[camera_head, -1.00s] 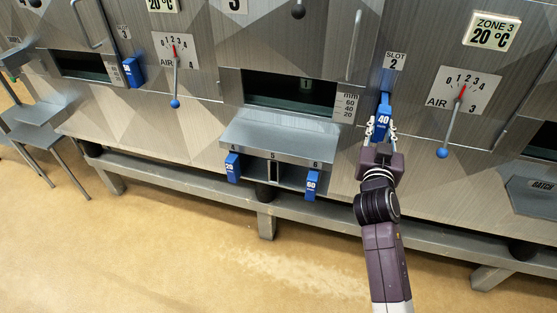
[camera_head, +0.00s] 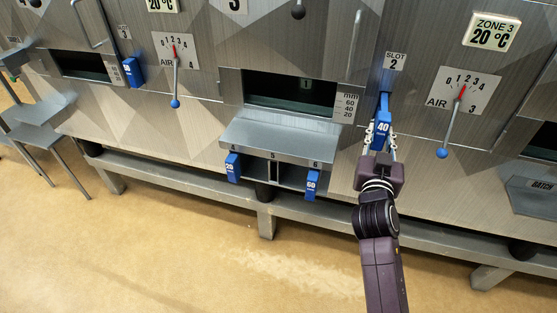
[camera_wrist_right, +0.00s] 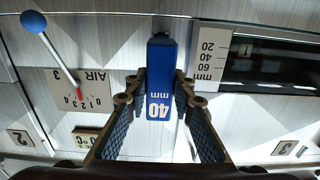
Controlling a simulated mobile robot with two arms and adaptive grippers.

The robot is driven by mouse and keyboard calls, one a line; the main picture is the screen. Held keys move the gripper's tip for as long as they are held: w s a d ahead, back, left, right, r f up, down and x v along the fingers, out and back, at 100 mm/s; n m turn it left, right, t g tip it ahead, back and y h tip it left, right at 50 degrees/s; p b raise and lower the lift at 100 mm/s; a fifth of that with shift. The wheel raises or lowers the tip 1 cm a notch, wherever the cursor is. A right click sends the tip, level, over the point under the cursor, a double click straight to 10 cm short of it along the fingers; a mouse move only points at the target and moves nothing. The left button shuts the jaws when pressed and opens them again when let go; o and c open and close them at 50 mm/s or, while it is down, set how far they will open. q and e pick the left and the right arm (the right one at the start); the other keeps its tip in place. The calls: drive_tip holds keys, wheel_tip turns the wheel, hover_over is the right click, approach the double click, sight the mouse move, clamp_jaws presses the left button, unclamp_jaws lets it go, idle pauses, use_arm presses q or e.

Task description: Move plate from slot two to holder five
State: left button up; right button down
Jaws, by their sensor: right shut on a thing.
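The blue plate marked 40 (camera_head: 382,127) is at slot two, below the SLOT 2 label (camera_head: 395,61). My right gripper (camera_head: 380,143) is shut on its lower handle end. In the right wrist view the fingers (camera_wrist_right: 157,95) stand on both sides of the blue 40 mm plate (camera_wrist_right: 160,70). Holder five is the middle place under the label 5 (camera_head: 272,156) on the steel shelf (camera_head: 275,138); no blue plate shows there. Holder four has a blue plate marked 20 (camera_head: 233,167) and holder six one marked 60 (camera_head: 312,184). My left gripper is out of view.
An air lever with a blue knob (camera_head: 442,153) hangs right of slot two. Another lever (camera_head: 175,103) hangs to the left. A blue plate (camera_head: 133,72) sits at slot three. A steel beam (camera_head: 240,198) runs below the holders. The floor in front is clear.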

drive_tip(key=shift+v, duration=1.75)
drive_tip(key=shift+s+r, duration=0.1)
drive_tip(key=shift+s, duration=0.05)
drive_tip(key=shift+v, duration=1.3)
drive_tip(key=shift+s+a, duration=0.25)
drive_tip(key=shift+s, duration=0.2)
drive_tip(key=shift+a, duration=0.1)
drive_tip(key=b+v, duration=0.2)
drive_tip(key=v, duration=0.8)
